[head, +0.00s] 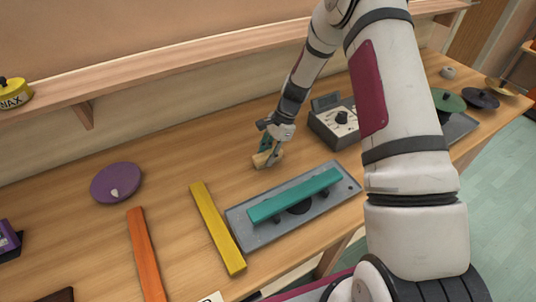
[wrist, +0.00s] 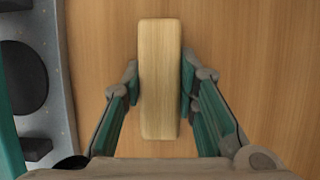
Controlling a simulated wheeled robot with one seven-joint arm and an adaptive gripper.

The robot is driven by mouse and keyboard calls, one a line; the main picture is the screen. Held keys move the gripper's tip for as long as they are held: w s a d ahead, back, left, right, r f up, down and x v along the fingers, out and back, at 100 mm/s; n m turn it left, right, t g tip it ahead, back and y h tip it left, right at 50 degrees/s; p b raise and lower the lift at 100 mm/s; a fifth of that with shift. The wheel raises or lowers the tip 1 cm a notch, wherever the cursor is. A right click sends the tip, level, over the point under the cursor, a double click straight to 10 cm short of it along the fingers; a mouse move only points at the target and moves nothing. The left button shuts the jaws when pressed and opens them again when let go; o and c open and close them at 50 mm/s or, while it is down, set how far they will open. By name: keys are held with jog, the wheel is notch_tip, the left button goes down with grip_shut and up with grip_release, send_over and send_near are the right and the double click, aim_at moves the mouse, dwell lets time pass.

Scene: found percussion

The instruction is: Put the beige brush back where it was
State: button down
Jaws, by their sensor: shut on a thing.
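The beige brush (head: 262,160) is a small pale wooden block, low over the bench or touching it, behind the grey plate with the teal bar. I cannot tell whether it rests on the wood. In the wrist view the brush (wrist: 160,110) stands upright in the picture, its plain top facing the camera; any bristles are hidden. My gripper (head: 270,149) is shut on it, with one green-padded finger on each long side. In the wrist view my gripper (wrist: 160,82) holds it near its middle.
The grey plate (head: 235,216) with a teal bar (head: 295,195) lies just in front. A grey box with a knob (head: 340,118) stands to the right. Yellow (head: 218,228) and orange (head: 146,254) bars and a purple disc (head: 117,183) lie left. Bare wood lies between disc and brush.

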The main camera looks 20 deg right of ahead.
jog(key=shift+f, duration=0.15)
jog(key=c, duration=1.3)
grip_release()
